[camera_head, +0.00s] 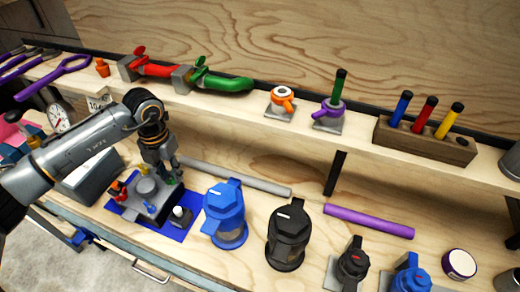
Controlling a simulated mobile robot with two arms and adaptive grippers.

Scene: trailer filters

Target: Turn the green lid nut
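A grey filter unit (146,190) with coloured lid nuts sits on a blue mat (176,229). My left gripper (166,178) points down at the green nut from above. The fingers hide much of the nut, so I cannot tell whether they grip it. My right gripper is not in view.
A blue filter housing (225,214) and a black one (288,238) stand right of the mat. Behind, a shelf holds red (155,70) and green (222,83) handled valves. A purple tube (368,221) lies on the bench.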

